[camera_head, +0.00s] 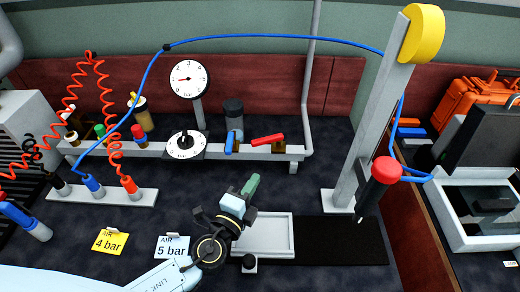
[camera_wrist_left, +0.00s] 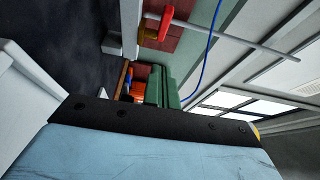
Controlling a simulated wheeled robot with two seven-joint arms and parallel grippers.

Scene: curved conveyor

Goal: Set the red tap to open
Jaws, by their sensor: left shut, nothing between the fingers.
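The red tap (camera_head: 266,140) is on the grey rail right of the gauges in the head view. Its handle lies roughly along the rail, slightly tilted, with a small brass-coloured body by its right end. In the left wrist view a red handle (camera_wrist_left: 166,22) shows near the top. My left gripper (camera_head: 251,187) is shut and empty, its green fingers in front of and below the tap, apart from it. The green fingers also show in the left wrist view (camera_wrist_left: 162,87). My right gripper is not in view.
A blue tap (camera_head: 229,142) sits close left of the red one. A dial gauge (camera_head: 188,80) stands behind the rail (camera_head: 220,153). A grey post (camera_head: 375,110) with a hanging red-topped tool (camera_head: 379,182) stands right. A grey tray (camera_head: 263,252) lies beneath my gripper.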

